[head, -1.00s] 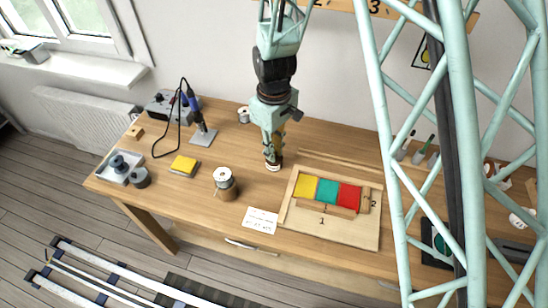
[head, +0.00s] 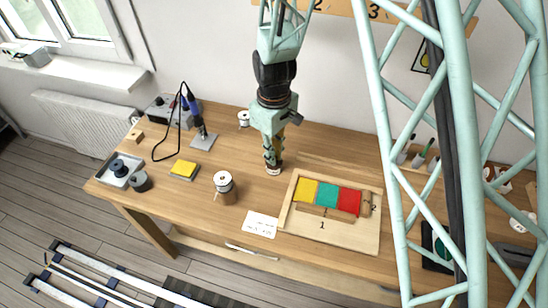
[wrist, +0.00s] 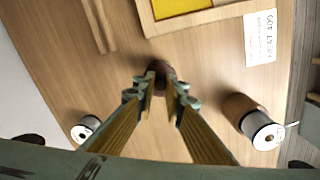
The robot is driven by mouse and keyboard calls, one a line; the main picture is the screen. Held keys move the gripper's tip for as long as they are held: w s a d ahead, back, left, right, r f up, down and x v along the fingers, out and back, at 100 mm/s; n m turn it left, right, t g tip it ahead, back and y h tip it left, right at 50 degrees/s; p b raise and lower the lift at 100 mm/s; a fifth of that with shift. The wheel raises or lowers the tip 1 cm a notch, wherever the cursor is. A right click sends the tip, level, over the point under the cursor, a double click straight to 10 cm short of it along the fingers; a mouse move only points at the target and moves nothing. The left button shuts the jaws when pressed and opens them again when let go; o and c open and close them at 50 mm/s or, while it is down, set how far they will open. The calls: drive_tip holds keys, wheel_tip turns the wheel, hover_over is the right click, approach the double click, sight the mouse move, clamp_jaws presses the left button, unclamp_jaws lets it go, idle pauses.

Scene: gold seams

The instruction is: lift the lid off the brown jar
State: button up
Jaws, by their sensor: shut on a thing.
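The brown jar (head: 274,170) is small and stands on the wooden table, with a pale band showing low on it in the head view. My gripper (head: 272,160) points straight down over it. In the wrist view the dark brown jar top (wrist: 161,72) shows between and just beyond the fingertips (wrist: 160,88). The fingers are shut on the lid, which is mostly hidden by them. I cannot see any gap between lid and jar.
A brown and silver spool (head: 225,188) stands left of the jar. A wooden board (head: 350,238) with yellow, green and red pieces lies to the right. A white card (head: 260,224) lies in front. A soldering iron stand (head: 203,140) is at the left.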

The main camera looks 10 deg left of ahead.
drive_tip(key=shift+r, duration=0.1)
drive_tip(key=shift+r, duration=1.5)
drive_tip(key=shift+s+r, duration=0.2)
drive_tip(key=s+a+r, duration=0.1)
drive_tip(key=s+a, duration=0.1)
drive_tip(key=s, duration=1.3)
drive_tip(key=shift+s+r, duration=0.15)
drive_tip(key=shift+s, duration=0.1)
drive_tip(key=shift+r, duration=0.15)
drive_tip(key=shift+r, duration=0.35)
drive_tip(key=shift+w, duration=0.1)
